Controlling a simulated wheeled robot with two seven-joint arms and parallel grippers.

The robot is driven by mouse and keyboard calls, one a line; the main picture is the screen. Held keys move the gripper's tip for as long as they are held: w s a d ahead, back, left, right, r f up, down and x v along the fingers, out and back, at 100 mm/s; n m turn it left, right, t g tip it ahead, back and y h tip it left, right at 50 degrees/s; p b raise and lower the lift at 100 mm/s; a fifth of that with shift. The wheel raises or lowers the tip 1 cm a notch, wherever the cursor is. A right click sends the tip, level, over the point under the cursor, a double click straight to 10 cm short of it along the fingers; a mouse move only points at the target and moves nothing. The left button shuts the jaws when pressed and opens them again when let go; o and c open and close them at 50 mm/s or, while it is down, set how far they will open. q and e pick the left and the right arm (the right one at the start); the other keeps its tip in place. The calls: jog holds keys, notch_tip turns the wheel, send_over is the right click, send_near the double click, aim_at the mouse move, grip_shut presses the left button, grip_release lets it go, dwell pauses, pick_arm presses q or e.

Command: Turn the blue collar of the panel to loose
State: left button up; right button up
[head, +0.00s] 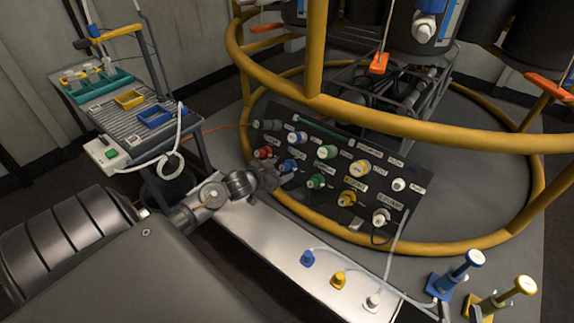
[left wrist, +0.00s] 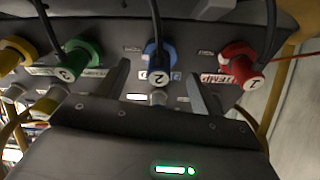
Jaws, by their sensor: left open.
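The dark panel (head: 330,158) carries a row of coloured collars. The blue collar (head: 289,165) sits between a red and a green one. In the left wrist view the blue collar (left wrist: 153,50) surrounds a dark plug marked 2, with a cable leading from it. My left gripper (head: 272,178) is close to the panel, beside the blue collar. In the left wrist view its two fingers (left wrist: 159,84) are apart, with the plug seen in the gap between them. Clear space shows on both sides of the plug. I cannot tell whether the fingertips reach the collar's depth.
The red collar (left wrist: 240,62) and green collar (left wrist: 82,58) flank the blue one, with cables close by. A yellow rail (head: 420,130) rings the panel. A white bench (head: 300,245) with small plugs lies in front. A tool cart (head: 130,115) stands at left.

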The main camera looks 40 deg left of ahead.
aim_at(287, 166)
pick_arm(q)
jog(key=b+x, duration=0.1)
jog(key=x, duration=0.2)
jog(key=shift+w+f, duration=0.2)
jog(key=shift+w, duration=0.1)
jog(key=shift+w+f, duration=0.15)
jog(key=shift+w, duration=0.35)
pick_arm(e)
jog(key=shift+s+d+r+t+y, duration=0.1)
jog(key=shift+s+r+t+y, duration=0.1)
jog(key=shift+r+t+y, duration=0.45)
jog(key=shift+s+r+t+y, duration=0.25)
jog(key=shift+r+t, duration=0.5)
jog(key=shift+r, duration=0.5)
